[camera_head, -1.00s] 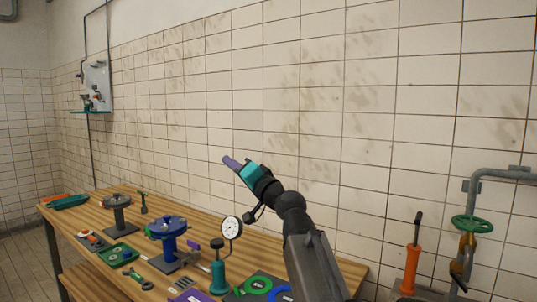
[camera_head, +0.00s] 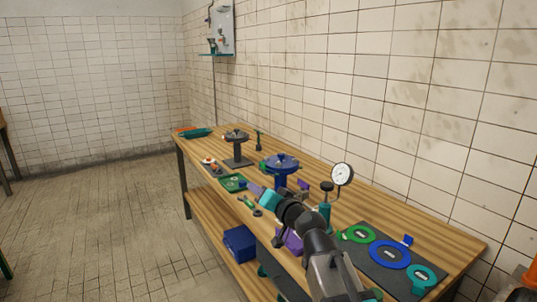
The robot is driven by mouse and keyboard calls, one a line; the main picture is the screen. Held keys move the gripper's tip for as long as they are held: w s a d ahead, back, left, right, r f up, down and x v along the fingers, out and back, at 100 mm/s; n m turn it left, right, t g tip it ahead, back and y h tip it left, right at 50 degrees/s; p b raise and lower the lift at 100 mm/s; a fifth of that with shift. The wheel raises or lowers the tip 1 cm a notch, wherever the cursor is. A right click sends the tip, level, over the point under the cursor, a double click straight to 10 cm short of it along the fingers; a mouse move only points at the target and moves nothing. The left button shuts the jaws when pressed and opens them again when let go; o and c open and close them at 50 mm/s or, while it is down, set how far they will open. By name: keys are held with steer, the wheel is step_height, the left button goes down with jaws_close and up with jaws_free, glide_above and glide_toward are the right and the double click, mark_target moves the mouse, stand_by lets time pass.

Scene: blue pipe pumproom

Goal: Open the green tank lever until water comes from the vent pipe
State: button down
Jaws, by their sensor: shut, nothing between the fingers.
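I cannot make out a green tank lever, a tank or a vent pipe in this view.
A blue handwheel stand (camera_head: 282,162), a dark wheel stand (camera_head: 236,137), a pressure gauge (camera_head: 342,173) and a board with a blue ring (camera_head: 390,254) occupy the bench. A blue box (camera_head: 239,242) sits on its lower shelf. The tiled floor (camera_head: 120,215) at left is clear.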

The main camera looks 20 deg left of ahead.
step_height(320, 180, down, 17)
steer(key=s+n+g+h, duration=0.2)
steer(key=s+g, duration=0.1)
steer(key=s+d+f+n+g+h+p, duration=0.1)
steer(key=s+d+f+g+h, duration=0.3)
steer(key=f, duration=1.1)
steer(key=s+d+f+n+h, duration=0.25)
steer(key=s+d+f, duration=0.35)
steer(key=f, duration=1)
steer(key=s+d+f+m+g+h+p, duration=0.1)
steer(key=s+d+f+h, duration=0.1)
steer(key=s+d+f, duration=0.45)
steer(key=s+d+f+g+h, duration=0.15)
steer(key=d+f, duration=0.25)
steer(key=d, duration=0.6)
steer(key=s+d+f+m+g+h+p, duration=0.1)
steer(key=s+d+f+h, duration=0.3)
steer(key=d, duration=0.4)
steer(key=s+d+r+m+g+y+p, duration=0.1)
steer(key=s+d+m+g+p, duration=0.4)
steer(key=s+d, duration=0.8)
steer(key=d+m, duration=0.1)
steer(key=d, duration=0.2)
steer(key=shift+d+y, duration=0.4)
steer(key=shift+a, duration=0.1)
